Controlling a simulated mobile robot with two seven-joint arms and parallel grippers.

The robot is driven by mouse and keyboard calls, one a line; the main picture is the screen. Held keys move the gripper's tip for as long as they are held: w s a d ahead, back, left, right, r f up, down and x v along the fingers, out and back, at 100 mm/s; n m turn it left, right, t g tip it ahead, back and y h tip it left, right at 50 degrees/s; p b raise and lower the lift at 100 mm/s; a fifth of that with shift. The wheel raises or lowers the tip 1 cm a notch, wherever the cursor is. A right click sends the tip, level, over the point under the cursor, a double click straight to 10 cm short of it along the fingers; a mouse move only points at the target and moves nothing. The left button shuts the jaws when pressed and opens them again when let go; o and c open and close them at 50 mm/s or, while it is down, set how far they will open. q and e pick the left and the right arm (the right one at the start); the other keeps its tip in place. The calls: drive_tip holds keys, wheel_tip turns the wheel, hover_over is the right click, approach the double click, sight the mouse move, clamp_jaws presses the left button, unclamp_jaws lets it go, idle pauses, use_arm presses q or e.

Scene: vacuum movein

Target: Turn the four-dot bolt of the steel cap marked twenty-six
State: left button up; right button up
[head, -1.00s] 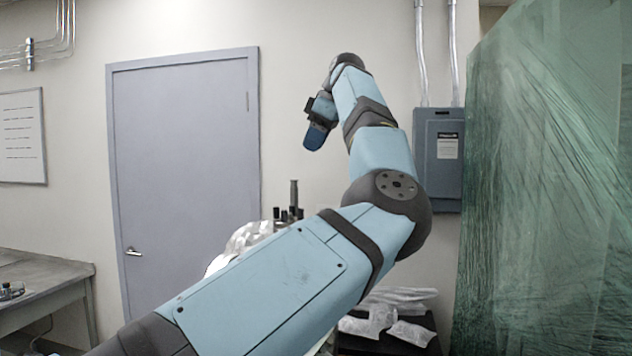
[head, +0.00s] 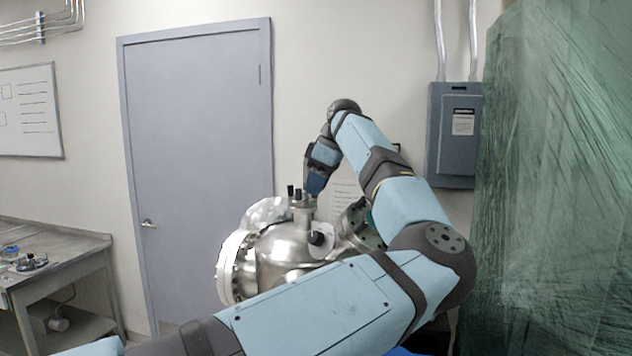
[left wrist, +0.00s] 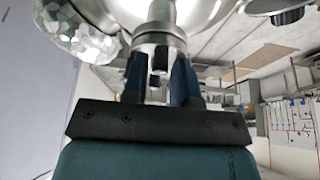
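The round steel vacuum chamber (head: 285,250) stands in the middle of the head view. On its top is a narrow steel port (head: 302,208) with several dark bolts (head: 297,192). My left gripper (head: 313,190) points down just beside this port's top. In the left wrist view its two blue fingers (left wrist: 160,82) stand apart, one on each side of a dark bolt (left wrist: 158,78) below a steel collar (left wrist: 158,42). I cannot tell whether they touch the bolt. No number twenty-six or dot marks are readable. My right gripper is not in view.
A foil-covered flange (head: 266,212) and an angled flange (head: 358,225) flank the port. A grey workbench (head: 60,262) with small parts is at left. A grey door (head: 195,150), an electrical box (head: 455,130) and green plastic sheeting (head: 560,190) stand behind and at right.

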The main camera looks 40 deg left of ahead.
use_arm(q)
drive_tip(key=shift+a+f, duration=0.1)
drive_tip(key=shift+f, duration=0.1)
clamp_jaws()
drive_tip(key=shift+n, duration=0.6)
drive_tip(key=shift+n+g+h, duration=0.3)
drive_tip(key=shift+n+g, duration=0.2)
drive_tip(key=shift+n, duration=0.3)
unclamp_jaws()
drive_tip(key=shift+r, duration=0.1)
